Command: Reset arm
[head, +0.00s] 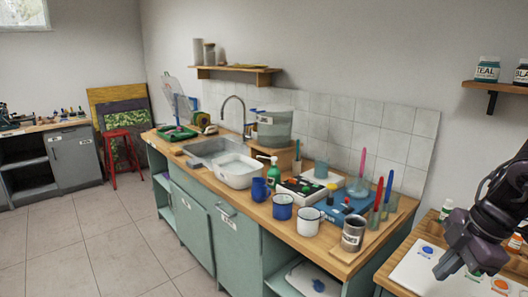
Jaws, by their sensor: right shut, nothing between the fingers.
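My right gripper (458,262) is at the right edge of the head view, dark and pointing down. It is shut and empty, and it hangs over a white sheet with colour dabs (408,272) on the wooden table at the lower right. Part of my right arm is cut off by the picture edge. My left gripper does not show.
A wooden counter (345,258) holds a sink (205,150), a white basin (238,171), mugs (308,220), a metal can (353,233) and brushes in jars. A wall shelf (490,87) with paint jars is above my right arm. Open floor (85,240) lies at left.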

